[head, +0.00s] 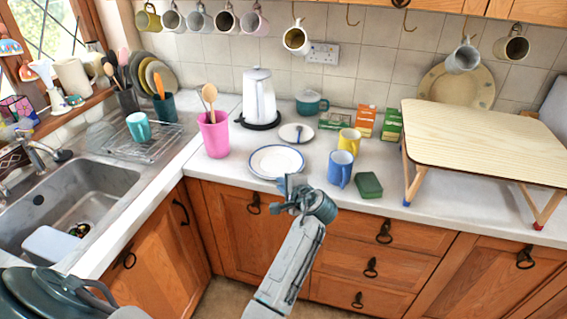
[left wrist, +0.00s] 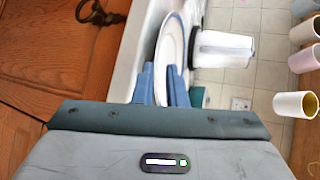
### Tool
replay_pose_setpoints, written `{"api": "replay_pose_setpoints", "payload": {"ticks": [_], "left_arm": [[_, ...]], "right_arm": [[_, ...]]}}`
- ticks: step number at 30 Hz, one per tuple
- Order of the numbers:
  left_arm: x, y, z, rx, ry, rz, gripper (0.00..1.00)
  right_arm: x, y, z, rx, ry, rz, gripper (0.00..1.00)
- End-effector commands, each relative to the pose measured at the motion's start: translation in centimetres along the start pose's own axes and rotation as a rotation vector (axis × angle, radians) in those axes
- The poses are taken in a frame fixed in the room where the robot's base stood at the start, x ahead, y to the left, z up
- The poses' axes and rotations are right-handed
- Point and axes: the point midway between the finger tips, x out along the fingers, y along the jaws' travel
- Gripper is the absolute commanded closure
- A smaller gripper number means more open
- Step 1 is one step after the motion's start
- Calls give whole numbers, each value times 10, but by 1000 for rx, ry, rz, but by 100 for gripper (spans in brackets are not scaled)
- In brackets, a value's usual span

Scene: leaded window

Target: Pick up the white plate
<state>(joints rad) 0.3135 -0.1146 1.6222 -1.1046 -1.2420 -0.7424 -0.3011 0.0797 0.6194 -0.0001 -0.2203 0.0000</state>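The white plate (head: 276,161) with a blue rim lies flat on the worktop near its front edge. My left gripper (head: 294,184) is at the plate's near rim, in front of the worktop edge. In the left wrist view the plate (left wrist: 171,45) shows at a slant beyond my left gripper (left wrist: 160,75). Its fingers are apart, one on each side of the near rim; the fingers hide part of the rim. Whether they touch it I cannot tell. My right gripper is not in view.
A blue mug (head: 340,169) and green sponge (head: 368,185) stand right of the plate. A pink cup (head: 214,137) with utensils is left. A small saucer (head: 297,133) and white kettle (head: 260,100) are behind. A folding wooden table (head: 490,140) fills the right.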

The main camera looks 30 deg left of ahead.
Motion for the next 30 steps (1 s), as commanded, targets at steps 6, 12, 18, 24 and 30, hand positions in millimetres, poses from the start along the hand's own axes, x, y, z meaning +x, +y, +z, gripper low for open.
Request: {"api": "replay_pose_setpoints", "payload": {"ticks": [6, 12, 18, 24, 30], "left_arm": [[24, -1, 0, 1, 0, 0, 88], [45, -5, 4, 3, -1, 0, 88], [72, -2, 3, 0, 2, 0, 88], [78, 1, 3, -1, 3, 1, 88], [77, 1, 3, -1, 3, 1, 100]], "right_arm": [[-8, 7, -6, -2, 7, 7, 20], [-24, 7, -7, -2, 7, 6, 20], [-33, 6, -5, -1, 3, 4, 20], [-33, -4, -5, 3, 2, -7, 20], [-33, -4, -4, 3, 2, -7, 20]]}}
